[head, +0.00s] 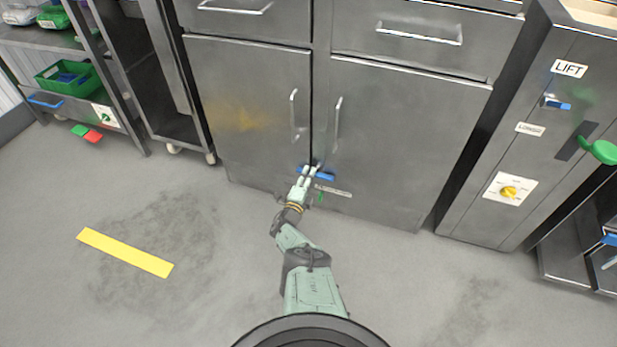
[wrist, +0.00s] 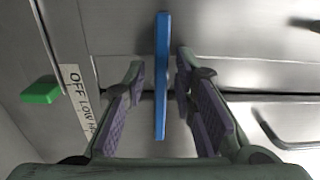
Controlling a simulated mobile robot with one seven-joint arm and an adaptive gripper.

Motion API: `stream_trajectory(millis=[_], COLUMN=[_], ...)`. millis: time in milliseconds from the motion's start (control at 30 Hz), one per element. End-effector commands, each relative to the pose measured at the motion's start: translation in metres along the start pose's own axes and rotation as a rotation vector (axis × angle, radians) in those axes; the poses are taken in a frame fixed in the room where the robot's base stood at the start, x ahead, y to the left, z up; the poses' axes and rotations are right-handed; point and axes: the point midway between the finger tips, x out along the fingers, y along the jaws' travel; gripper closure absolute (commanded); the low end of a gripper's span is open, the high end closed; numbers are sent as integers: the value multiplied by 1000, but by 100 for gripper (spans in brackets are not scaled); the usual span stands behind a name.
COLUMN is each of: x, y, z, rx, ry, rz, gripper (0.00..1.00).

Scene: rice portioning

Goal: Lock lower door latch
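The lower door latch is a blue bar (head: 318,174) low on the steel cabinet, at the seam between its two lower doors (head: 252,115) (head: 400,140). It lies roughly level in the head view. In the wrist view the blue bar (wrist: 161,75) runs up and down the picture, between the fingers. My gripper (head: 307,172) is at the latch. In the wrist view my gripper (wrist: 160,100) is open, with a finger on each side of the bar and gaps showing. Contact with the bar cannot be told.
A label (wrist: 80,100) reading OFF and LOW and a green tab (wrist: 40,90) sit beside the latch. Door handles (head: 294,115) (head: 337,123) stand out above it. A cabinet marked LIFT (head: 570,68) stands right, shelving (head: 60,100) left. The floor around a yellow strip (head: 124,252) is clear.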

Motion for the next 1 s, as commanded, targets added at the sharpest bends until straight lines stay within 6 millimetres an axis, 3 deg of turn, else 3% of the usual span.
stream_trajectory(millis=[567, 767, 1000], x=[-10, -28, -67], y=[3, 1, 1], z=[-1, -1, -2], rx=[3, 8, 7], ry=[-1, 3, 3], rz=[4, 3, 3], gripper=[70, 70, 70])
